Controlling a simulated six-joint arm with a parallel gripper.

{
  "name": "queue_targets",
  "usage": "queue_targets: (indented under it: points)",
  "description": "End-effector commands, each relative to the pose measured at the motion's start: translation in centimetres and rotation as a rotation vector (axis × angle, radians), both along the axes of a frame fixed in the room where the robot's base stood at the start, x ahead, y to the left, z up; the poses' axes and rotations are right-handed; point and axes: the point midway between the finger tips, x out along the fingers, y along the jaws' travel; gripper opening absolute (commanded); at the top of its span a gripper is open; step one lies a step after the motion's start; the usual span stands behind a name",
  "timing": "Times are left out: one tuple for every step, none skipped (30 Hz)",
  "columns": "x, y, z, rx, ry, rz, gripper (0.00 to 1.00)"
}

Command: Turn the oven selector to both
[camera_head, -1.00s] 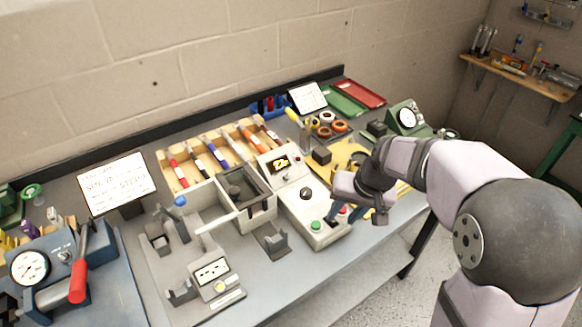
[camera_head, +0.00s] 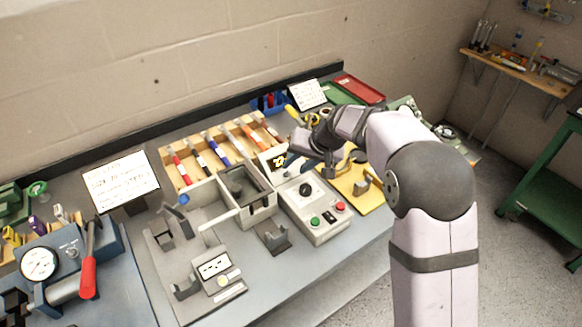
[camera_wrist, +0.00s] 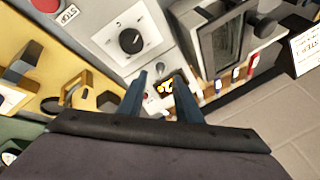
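The oven selector is a round black knob (camera_head: 306,190) on the sloped face of a light grey control box (camera_head: 322,222). It also shows in the wrist view (camera_wrist: 131,41), with a white pointer mark and small markings around it that are too small to read. My gripper (camera_wrist: 163,84) is open and empty, its two blue-grey fingers apart on either side of the box's lit yellow display (camera_wrist: 166,88). The knob lies a little beyond the fingertips, up and left in the wrist view. In the head view my gripper (camera_head: 308,168) hangs above the back of the control box, partly hiding the display.
The grey oven chamber (camera_head: 248,205) stands left of the box. A green button (camera_head: 315,221) and a red stop button (camera_head: 340,206) sit on the box's front. A yellow fixture (camera_head: 362,190) stands to the right.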

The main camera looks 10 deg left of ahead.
Motion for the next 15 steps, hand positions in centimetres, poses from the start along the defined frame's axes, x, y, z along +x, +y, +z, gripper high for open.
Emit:
queue_targets:
  points:
    - [0.2, 0.4, -0.4, 0.000, 0.004, 0.001, 0.31]
    - [0.3, 0.5, -0.7, 0.001, 0.003, 0.001, 0.31]
    - [0.4, 0.8, -1.2, 0.001, 0.003, 0.001, 0.31]
    - [0.5, 0.9, -1.5, 0.000, 0.003, 0.000, 0.31]
    - [0.6, 1.0, -1.8, -0.001, 0.003, 0.001, 0.31]
    - [0.8, 1.2, -2.2, 0.000, 0.002, 0.001, 0.31]
    - [0.9, 1.3, -2.4, 0.000, 0.002, 0.001, 0.31]
    - [1.0, 1.4, -2.6, 0.001, 0.002, 0.000, 0.31]
    - [1.1, 1.5, -2.9, 0.001, 0.002, 0.000, 0.31]
    - [1.2, 1.6, -3.1, 0.001, 0.001, 0.000, 0.31]
    - [1.2, 1.7, -3.2, 0.001, 0.000, 0.000, 0.31]
    - [1.3, 1.8, -3.4, 0.000, 0.000, -0.001, 0.31]
    - [1.3, 1.8, -3.5, 0.000, 0.000, -0.001, 0.31]
    - [1.3, 1.9, -3.6, 0.000, 0.000, -0.001, 0.31]
    - [1.4, 1.9, -3.7, 0.000, 0.000, 0.000, 0.31]
